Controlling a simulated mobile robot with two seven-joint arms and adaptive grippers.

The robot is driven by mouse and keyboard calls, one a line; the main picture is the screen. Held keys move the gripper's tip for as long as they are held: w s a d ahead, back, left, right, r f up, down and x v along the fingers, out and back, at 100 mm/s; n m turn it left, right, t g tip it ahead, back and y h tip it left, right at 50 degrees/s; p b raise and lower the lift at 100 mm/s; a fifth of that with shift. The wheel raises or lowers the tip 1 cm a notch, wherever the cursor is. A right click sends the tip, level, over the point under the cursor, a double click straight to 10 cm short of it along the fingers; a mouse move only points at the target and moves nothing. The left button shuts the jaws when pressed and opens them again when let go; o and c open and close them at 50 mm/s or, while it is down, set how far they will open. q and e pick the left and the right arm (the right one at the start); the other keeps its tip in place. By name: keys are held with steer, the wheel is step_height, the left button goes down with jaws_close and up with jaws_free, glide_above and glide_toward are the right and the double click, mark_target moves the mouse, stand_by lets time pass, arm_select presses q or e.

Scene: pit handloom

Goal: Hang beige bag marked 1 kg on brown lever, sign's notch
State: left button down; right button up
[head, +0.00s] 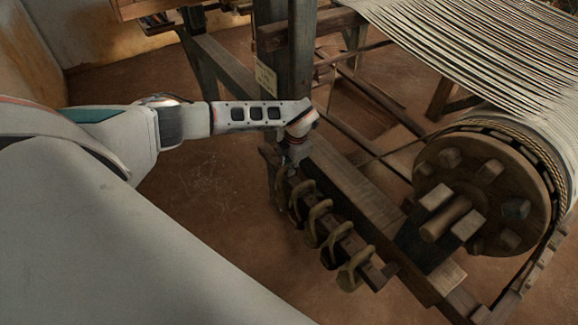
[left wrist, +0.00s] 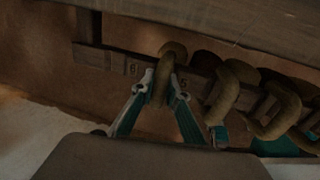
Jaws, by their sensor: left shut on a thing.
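My left gripper (left wrist: 165,85) is shut on a thick beige-brown loop (left wrist: 171,62) at the brown lever (left wrist: 98,58). The lever shows the numerals 6 and 5 on either side of this loop. In the head view my left gripper (head: 291,160) is at the far end of the lever (head: 374,276). I cannot tell whether the loop rests in a notch or is held just off the lever. No 1 kg mark is readable, and any bag body below the loop is hidden. A pale sign (head: 266,79) is on the upright post; its writing is too small to read.
Several similar loops (head: 354,271) hang along the lever, close to the gripped one. A loom beam (head: 372,205) runs alongside, with a large warp roller (head: 480,190) at right. The earthen floor (head: 205,190) left of the lever is clear.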

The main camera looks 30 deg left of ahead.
arm_select(q)
steer(key=c, duration=1.9)
jaws_free()
steer(key=shift+s, duration=0.1)
step_height(320, 180, up, 12)
steer(key=d, duration=0.2)
steer(key=shift+s, duration=0.4)
steer(key=shift+d+f, duration=0.1)
